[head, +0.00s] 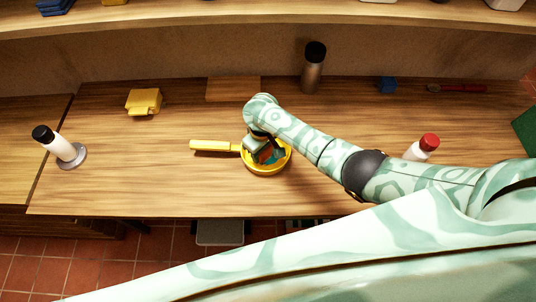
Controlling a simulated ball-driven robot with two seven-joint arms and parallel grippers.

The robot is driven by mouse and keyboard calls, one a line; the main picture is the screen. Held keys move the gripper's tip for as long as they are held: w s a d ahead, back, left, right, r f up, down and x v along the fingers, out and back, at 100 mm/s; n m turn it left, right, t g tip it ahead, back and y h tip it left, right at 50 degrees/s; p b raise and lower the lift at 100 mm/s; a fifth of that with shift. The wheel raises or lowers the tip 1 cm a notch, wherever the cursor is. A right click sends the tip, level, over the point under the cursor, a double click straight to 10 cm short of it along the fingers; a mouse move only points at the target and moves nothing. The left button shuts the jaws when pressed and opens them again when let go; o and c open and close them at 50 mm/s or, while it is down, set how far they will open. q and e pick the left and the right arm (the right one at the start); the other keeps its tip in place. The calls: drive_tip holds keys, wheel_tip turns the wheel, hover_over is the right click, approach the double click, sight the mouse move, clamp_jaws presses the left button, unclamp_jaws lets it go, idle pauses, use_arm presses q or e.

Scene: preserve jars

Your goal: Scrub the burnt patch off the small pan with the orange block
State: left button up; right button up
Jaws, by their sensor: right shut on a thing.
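The small yellow pan (248,167) stands on the wooden counter near its front edge, with its handle (210,146) pointing left. My right gripper (262,151) reaches down into the pan from above and is shut. A small orange-red bit of the block (266,153) shows between its fingers, low inside the pan; whether it touches the pan's floor I cannot tell. Some teal shows on the pan's floor beside the gripper. The burnt patch cannot be made out, as the gripper covers much of the inside. My left gripper is not in view.
A yellow block-like thing (144,101), a wooden board (233,88), a dark-capped bottle (313,70), a blue block (386,85) and a red-handled utensil (462,88) lie farther back. A black-capped bottle (60,147) stands left, a red-capped one (423,147) right. Counter left of the pan is clear.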

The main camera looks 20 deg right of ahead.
drive_tip(key=shift+r, duration=0.15)
drive_tip(key=shift+f, duration=0.2)
idle(0.5)
drive_tip(key=shift+d, duration=0.2)
drive_tip(key=shift+s+d+r, duration=0.1)
drive_tip(key=shift+s+d, duration=0.25)
drive_tip(key=shift+d, duration=0.45)
drive_tip(key=shift+s+d+r, duration=0.1)
drive_tip(key=shift+s+d, duration=0.2)
drive_tip(key=shift+d, duration=0.45)
